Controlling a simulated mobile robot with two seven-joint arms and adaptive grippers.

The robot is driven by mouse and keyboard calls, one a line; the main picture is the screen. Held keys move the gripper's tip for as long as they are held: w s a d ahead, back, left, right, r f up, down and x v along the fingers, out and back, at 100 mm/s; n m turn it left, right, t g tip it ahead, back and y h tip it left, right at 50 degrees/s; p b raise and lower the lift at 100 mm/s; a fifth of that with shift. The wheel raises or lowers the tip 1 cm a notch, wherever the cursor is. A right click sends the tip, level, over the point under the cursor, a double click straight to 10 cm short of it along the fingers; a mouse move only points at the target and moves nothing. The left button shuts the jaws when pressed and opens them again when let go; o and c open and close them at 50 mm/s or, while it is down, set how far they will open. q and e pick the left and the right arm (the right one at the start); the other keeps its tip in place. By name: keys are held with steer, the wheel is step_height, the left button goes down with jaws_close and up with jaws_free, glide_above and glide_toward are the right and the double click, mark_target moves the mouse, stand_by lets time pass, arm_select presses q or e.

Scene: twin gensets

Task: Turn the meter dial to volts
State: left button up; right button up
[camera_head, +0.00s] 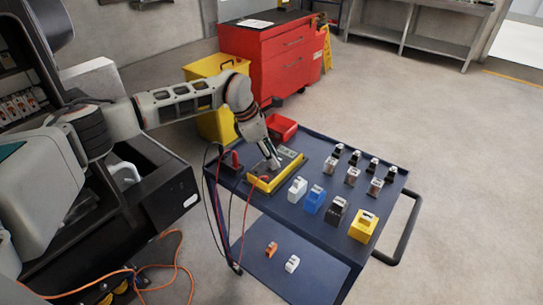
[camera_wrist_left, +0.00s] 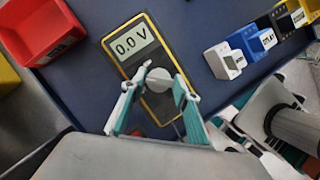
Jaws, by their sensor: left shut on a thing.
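The yellow-and-dark meter (camera_head: 264,184) lies on the blue cart's top shelf. My left gripper (camera_head: 273,163) reaches down over the meter from the left. In the left wrist view my left gripper (camera_wrist_left: 163,86) is shut on the dial, with one fingertip on either side. My right gripper shows in neither view.
The blue cart (camera_head: 308,278) holds white, blue, dark and yellow blocks right of the meter, with several small parts behind. A red bin (camera_head: 283,128) sits at its far corner. Red and black leads hang by the cart's left side. A red cabinet (camera_head: 262,55) stands behind.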

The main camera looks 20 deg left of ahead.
arm_select(q)
steer(key=o, duration=1.1)
steer(key=v, duration=1.2)
steer(key=shift+d, duration=0.1)
